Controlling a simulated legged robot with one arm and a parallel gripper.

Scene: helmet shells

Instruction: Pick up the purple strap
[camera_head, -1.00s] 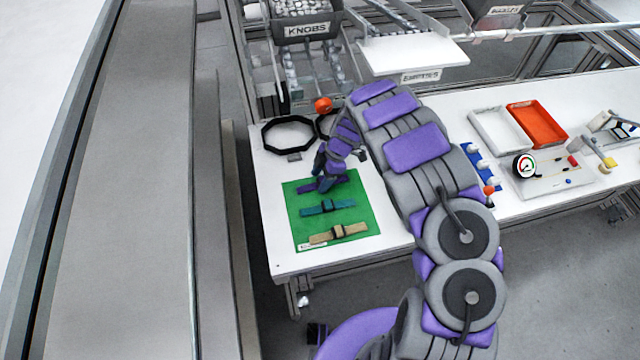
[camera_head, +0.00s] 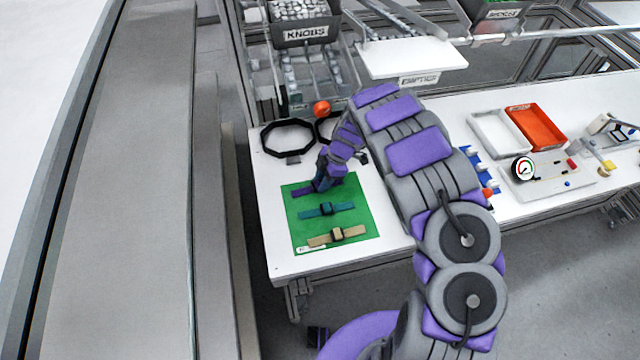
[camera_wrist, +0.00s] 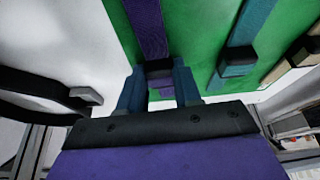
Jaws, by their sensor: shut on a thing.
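The purple strap (camera_head: 300,191) lies at the back edge of the green mat (camera_head: 363,226) in the head view. My gripper (camera_head: 322,185) reaches down over it and hides its middle and right part. In the wrist view, my gripper (camera_wrist: 160,84) has its two blue fingers on either side of the purple strap's (camera_wrist: 147,28) dark buckle, shut on it. The strap still appears to be on or very near the mat; the exact height cannot be told.
A teal strap (camera_head: 345,207) and a tan strap (camera_head: 354,232) lie on the mat in front. Black rings (camera_head: 266,142) stand behind the mat on the white table (camera_head: 268,215). A white tray (camera_head: 484,124) and an orange tray (camera_head: 541,139) are at the right.

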